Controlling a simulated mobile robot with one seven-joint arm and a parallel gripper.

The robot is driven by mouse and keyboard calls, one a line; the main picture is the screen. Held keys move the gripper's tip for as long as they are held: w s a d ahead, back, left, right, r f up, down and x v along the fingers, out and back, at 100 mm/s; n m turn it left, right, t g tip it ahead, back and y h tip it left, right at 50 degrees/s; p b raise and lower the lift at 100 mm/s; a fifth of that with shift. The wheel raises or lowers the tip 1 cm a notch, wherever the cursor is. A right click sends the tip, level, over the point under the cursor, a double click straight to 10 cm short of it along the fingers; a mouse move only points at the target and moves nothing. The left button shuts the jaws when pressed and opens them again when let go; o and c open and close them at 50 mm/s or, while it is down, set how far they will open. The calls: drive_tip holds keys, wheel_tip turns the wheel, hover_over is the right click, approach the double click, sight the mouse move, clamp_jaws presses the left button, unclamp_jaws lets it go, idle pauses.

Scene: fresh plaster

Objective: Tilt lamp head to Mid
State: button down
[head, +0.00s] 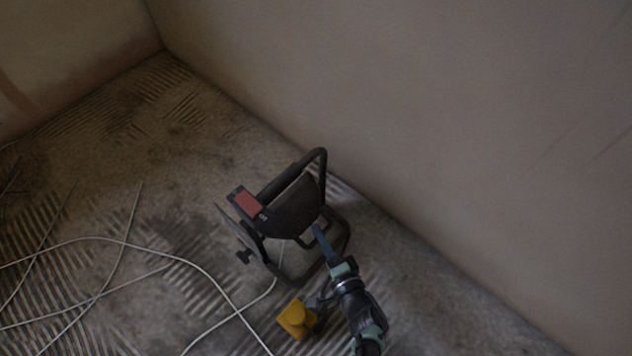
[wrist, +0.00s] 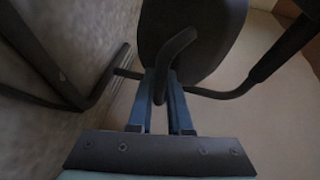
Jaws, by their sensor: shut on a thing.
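The work lamp (head: 292,208) stands on the floor near the right wall, with a dark head in a black tube frame. A red label shows on top of the head. My gripper (head: 317,228) reaches the lamp from the front right. In the wrist view, the blue fingers of my gripper (wrist: 162,88) are shut on a dark bent handle (wrist: 177,48) at the lamp head (wrist: 215,30). The lamp's frame (wrist: 55,65) shows at the left. I cannot read the head's exact tilt setting, and the far face of the head is hidden.
A pale cable (head: 125,243) loops over the ridged floor at the left. A yellow object (head: 296,318) is close to my wrist, at the bottom. The bare wall (head: 430,130) rises close behind the lamp. Floor farther back, at the upper left, is clear.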

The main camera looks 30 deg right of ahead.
drive_tip(key=shift+a+f, duration=0.2)
drive_tip(key=shift+f, duration=0.25)
drive_tip(key=c, duration=0.8)
unclamp_jaws()
drive_tip(key=shift+c, duration=0.2)
drive_tip(key=shift+w+r, duration=0.1)
drive_tip(key=shift+r, duration=0.05)
drive_tip(key=shift+s+r, duration=0.2)
drive_tip(key=shift+s, duration=0.15)
drive_tip(key=s+r+p, duration=0.1)
drive_tip(key=s+p, duration=0.3)
drive_tip(key=s, duration=0.8)
drive_tip(key=shift+s+a+r+p, duration=0.2)
drive_tip(key=shift+a+r+p, duration=0.1)
drive_tip(key=shift+p, duration=0.1)
